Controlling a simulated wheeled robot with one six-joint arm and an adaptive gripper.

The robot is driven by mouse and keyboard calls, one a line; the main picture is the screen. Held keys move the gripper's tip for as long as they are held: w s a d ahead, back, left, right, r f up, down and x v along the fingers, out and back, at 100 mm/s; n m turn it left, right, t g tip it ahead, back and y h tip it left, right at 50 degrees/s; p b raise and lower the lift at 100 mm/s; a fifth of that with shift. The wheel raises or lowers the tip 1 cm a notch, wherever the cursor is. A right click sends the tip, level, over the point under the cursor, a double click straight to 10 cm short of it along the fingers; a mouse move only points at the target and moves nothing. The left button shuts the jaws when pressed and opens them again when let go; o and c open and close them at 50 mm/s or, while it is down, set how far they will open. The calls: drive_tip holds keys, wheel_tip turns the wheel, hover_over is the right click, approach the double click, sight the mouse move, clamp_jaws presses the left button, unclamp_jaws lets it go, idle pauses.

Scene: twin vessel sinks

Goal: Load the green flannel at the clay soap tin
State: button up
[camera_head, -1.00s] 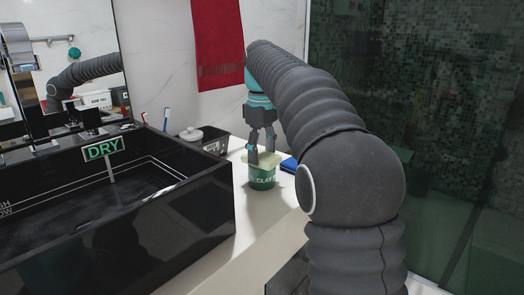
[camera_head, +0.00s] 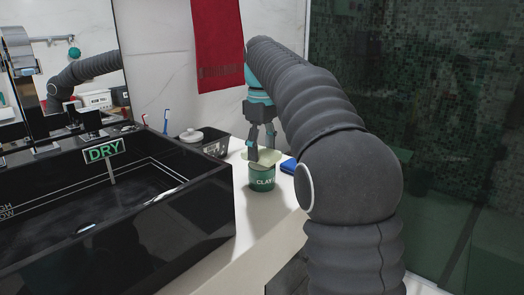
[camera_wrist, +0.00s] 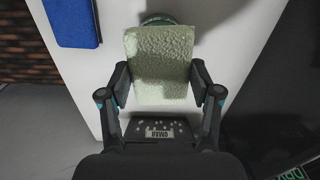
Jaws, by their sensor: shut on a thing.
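The clay soap tin (camera_head: 262,181) is a green round tin marked "CLAY". It stands upright on the pale counter to the right of the black sink. The green flannel (camera_wrist: 160,62) is pale green, flat and folded, with a fuzzy face. My gripper (camera_wrist: 159,84) is shut on the flannel, with one finger at each side edge. In the head view the flannel (camera_head: 264,157) is at the tin's mouth, under my fingers. In the wrist view it covers most of the tin, and only the tin's rim (camera_wrist: 158,18) shows beyond it. I cannot tell whether flannel and tin touch.
A blue folded cloth (camera_head: 289,166) lies on the counter just right of the tin. The black sink (camera_head: 120,215) with a "DRY" sign (camera_head: 104,150) is at left. A red towel (camera_head: 217,45) hangs on the wall.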

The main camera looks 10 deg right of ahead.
sight(262, 151)
drive_tip(key=shift+r, duration=2.75)
